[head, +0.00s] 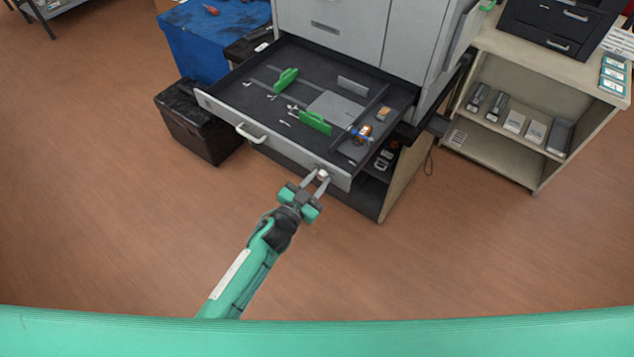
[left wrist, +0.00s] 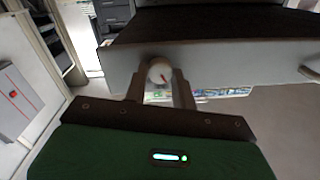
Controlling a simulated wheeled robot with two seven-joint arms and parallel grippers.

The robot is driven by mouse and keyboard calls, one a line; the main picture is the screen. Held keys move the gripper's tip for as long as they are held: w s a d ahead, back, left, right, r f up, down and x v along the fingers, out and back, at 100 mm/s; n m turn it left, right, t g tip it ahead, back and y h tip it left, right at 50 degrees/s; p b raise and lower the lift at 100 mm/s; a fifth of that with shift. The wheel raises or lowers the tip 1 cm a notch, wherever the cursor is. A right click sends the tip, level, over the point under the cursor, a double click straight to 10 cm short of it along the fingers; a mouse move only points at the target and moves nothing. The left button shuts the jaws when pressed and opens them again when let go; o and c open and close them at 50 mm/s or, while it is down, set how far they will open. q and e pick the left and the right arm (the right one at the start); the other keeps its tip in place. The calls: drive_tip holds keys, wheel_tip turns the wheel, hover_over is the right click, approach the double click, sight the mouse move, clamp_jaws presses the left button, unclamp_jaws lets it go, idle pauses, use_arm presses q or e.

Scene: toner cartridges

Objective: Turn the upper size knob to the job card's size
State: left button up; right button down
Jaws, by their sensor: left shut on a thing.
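A white round size knob (head: 323,174) sits on the front face of the pulled-out drawer (head: 228,113), near its right end. The job card is not clearly seen, and the size marks around the knob cannot be read. My right gripper is not in view.
The open drawer holds green guides (head: 315,123), small loose parts and an orange-and-blue item (head: 362,132). A dark bin (head: 197,120) stands left. A shelf unit (head: 520,142) with boxes stands right. The floor in front is clear.

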use_arm(q)
drive_tip(key=m+b, duration=0.1)
drive_tip(key=m, duration=0.3)
drive_tip(key=shift+f, duration=0.1)
drive_tip(key=shift+m+b, duration=0.35)
drive_tip(key=shift+m, duration=0.25)
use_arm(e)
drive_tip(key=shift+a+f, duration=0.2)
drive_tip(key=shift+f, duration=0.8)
use_arm(q)
drive_tip(key=shift+m, duration=0.3)
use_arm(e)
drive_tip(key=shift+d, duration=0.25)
use_arm(q)
drive_tip(key=o, duration=1)
drive_tip(key=b+v, duration=0.2)
drive_tip(key=v, duration=1.2)
drive_tip(key=shift+w, duration=0.1)
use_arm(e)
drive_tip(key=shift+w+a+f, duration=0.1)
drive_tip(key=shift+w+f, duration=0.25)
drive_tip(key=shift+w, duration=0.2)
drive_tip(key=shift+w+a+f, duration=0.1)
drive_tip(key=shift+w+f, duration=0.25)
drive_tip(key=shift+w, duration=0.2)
